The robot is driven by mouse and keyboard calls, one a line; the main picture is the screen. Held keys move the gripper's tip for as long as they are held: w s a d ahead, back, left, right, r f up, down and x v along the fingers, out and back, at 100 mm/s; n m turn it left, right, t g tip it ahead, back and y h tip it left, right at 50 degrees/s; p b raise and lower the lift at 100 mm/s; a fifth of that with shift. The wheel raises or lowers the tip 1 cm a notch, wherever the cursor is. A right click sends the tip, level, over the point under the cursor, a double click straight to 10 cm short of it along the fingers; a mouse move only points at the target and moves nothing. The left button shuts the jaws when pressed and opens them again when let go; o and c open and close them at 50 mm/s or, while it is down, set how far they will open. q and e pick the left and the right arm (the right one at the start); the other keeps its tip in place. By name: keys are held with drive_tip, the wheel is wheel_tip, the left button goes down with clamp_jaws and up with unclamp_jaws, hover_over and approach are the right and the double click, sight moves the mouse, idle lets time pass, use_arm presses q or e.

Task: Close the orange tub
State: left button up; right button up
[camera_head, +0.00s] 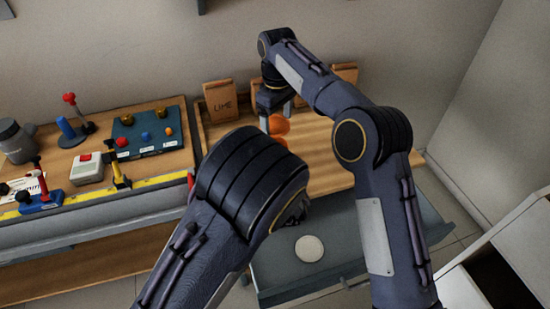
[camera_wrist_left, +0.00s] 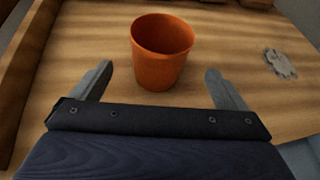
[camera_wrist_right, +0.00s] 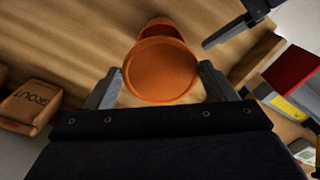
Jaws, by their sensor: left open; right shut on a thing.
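The orange tub (camera_wrist_left: 160,70) stands upright and open on the wooden tabletop in the left wrist view, its inside showing. My left gripper (camera_wrist_left: 158,76) is open, with one finger on each side of the tub's picture; I cannot tell whether they touch it. My right gripper (camera_head: 277,112) is shut on a round orange lid (camera_wrist_right: 161,72). The lid also shows in the head view (camera_head: 279,124), above the tub (camera_head: 277,140). In the right wrist view the lid partly covers the tub (camera_wrist_right: 160,27). In the head view my left arm hides its gripper.
A LIME box (camera_head: 220,101) stands at the back, with another box (camera_head: 346,72) further right. A GROUT box (camera_wrist_right: 30,103) shows in the right wrist view. A grey-white patch (camera_wrist_left: 280,64) lies right of the tub. A workbench with tools (camera_head: 145,135) is at left.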

sight(277, 139)
use_arm(q)
drive_tip(key=x, duration=0.7)
drive_tip(key=shift+w+f, duration=0.15)
drive_tip(key=c, duration=1.5)
use_arm(e)
drive_tip(key=shift+f, duration=2.5)
drive_tip(key=shift+f, duration=0.9)
drive_tip(key=shift+f, duration=0.4)
